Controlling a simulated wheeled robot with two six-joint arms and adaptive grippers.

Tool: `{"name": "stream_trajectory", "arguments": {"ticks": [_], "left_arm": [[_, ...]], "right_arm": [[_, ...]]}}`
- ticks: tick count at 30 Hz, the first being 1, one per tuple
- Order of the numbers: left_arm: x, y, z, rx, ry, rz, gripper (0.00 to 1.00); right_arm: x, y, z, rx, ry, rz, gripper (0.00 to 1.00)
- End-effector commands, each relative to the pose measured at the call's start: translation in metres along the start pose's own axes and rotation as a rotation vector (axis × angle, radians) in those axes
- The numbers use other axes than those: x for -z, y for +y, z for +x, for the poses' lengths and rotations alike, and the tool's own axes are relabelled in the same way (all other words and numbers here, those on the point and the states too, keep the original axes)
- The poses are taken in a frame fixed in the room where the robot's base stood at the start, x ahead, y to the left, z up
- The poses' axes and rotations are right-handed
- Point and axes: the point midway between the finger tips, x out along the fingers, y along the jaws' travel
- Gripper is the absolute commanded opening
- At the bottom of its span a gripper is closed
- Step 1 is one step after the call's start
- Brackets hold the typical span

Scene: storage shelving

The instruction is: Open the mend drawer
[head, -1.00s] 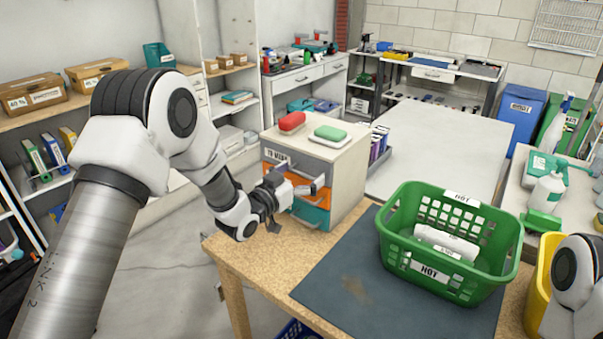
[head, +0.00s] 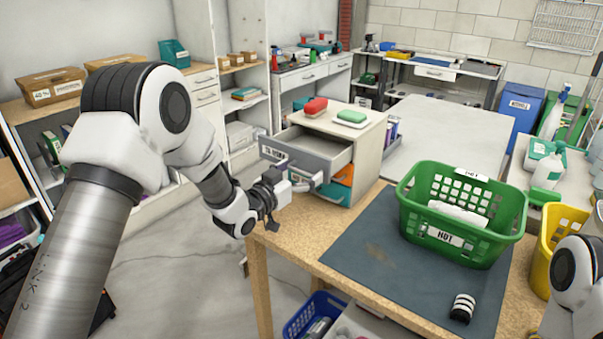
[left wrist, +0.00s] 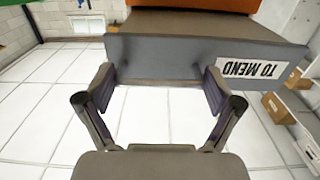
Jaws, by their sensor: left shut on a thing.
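The grey mend drawer (head: 294,170), labelled "TO MEND", is the top drawer of a small cabinet (head: 371,150). It stands pulled out, and the part of its inside that shows looks empty. My left gripper (head: 290,192) is at the drawer's front, shut on its handle (head: 318,179). In the left wrist view the grey front with the label (left wrist: 190,60) appears upside down, with the fingers of the left gripper (left wrist: 160,88) against it. An orange drawer and a teal drawer (head: 333,191) below are partly hidden. My right gripper is out of view.
A green basket (head: 415,210) stands on the dark mat (head: 375,270), with a striped item (head: 462,308) near the front. A blue crate (head: 303,322) is below the table.

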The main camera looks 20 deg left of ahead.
Motion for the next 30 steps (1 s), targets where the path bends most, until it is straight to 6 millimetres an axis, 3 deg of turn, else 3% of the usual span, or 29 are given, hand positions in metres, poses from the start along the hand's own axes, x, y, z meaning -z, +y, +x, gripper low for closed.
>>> {"name": "stream_trajectory", "arguments": {"ticks": [10,11,23,26,30], "left_arm": [[0.007,-0.002,0.001,0.005,0.015,-0.003,0.29],[0.007,-0.002,0.001,0.005,0.014,-0.003,0.98],[0.005,-0.002,-0.003,0.003,0.010,-0.002,1.00],[0.005,-0.003,-0.016,0.005,0.011,-0.004,1.00],[0.005,-0.003,-0.050,0.005,0.011,-0.008,1.00]], "right_arm": [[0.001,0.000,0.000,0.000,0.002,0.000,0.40],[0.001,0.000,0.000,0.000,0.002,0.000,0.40],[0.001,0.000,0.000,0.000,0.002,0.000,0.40],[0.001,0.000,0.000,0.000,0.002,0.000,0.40],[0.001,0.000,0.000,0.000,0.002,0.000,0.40]]}}
